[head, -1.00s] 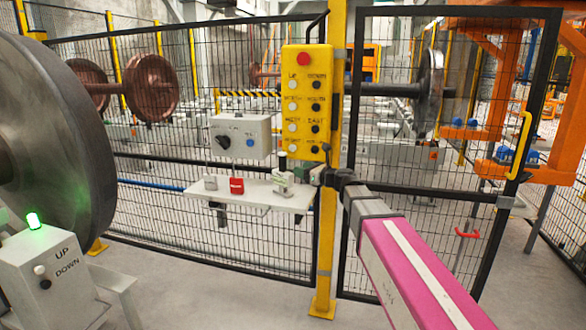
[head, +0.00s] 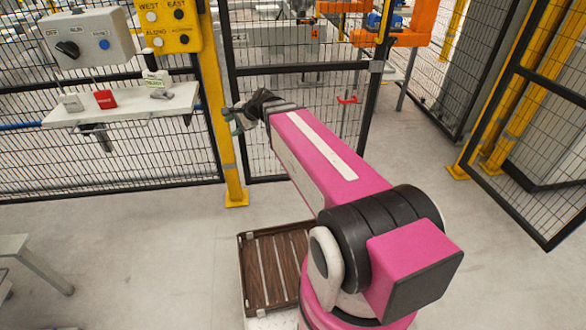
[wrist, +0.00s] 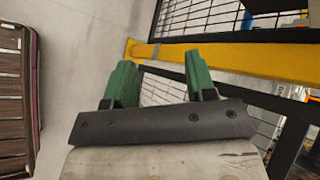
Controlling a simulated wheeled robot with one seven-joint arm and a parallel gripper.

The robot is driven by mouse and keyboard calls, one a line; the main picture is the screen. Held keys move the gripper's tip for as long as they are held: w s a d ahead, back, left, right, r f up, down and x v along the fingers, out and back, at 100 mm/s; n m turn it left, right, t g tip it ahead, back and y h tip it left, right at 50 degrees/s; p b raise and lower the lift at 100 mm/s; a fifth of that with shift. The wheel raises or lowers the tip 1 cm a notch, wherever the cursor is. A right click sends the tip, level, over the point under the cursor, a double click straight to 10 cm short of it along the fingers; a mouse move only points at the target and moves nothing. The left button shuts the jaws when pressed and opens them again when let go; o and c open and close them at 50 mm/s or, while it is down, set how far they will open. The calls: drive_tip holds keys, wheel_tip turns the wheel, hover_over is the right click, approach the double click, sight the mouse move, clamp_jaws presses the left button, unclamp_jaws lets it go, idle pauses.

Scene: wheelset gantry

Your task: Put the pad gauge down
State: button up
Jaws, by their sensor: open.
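My gripper (head: 238,120) is open and empty in front of the yellow post, to the right of the small shelf and apart from it. In the wrist view its two green fingers (wrist: 158,66) stand apart with nothing between them. I cannot tell for certain which of these is the pad gauge.
The yellow post (head: 228,150) and black mesh fence (head: 150,170) stand close to my gripper. A grey switch box (head: 90,38) and yellow button panel (head: 172,28) are above the shelf. A brown slatted tray (head: 262,268) is below my arm. Open floor lies left.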

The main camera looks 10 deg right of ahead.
drive_tip(key=s+d+f+n+g+h, duration=0.2)
drive_tip(key=s+d+f+n+h, duration=0.2)
drive_tip(key=d, duration=0.6)
drive_tip(key=s+d+f+n+g+h, duration=0.2)
drive_tip(key=s+d+f+n+h, duration=0.2)
drive_tip(key=s+d+f+n, duration=0.3)
wheel_tip(320, 180, down, 3)
drive_tip(key=s+d, duration=0.2)
drive_tip(key=shift+d+f+h, duration=0.15)
drive_tip(key=shift+d+h, duration=0.15)
drive_tip(key=shift+d, duration=0.1)
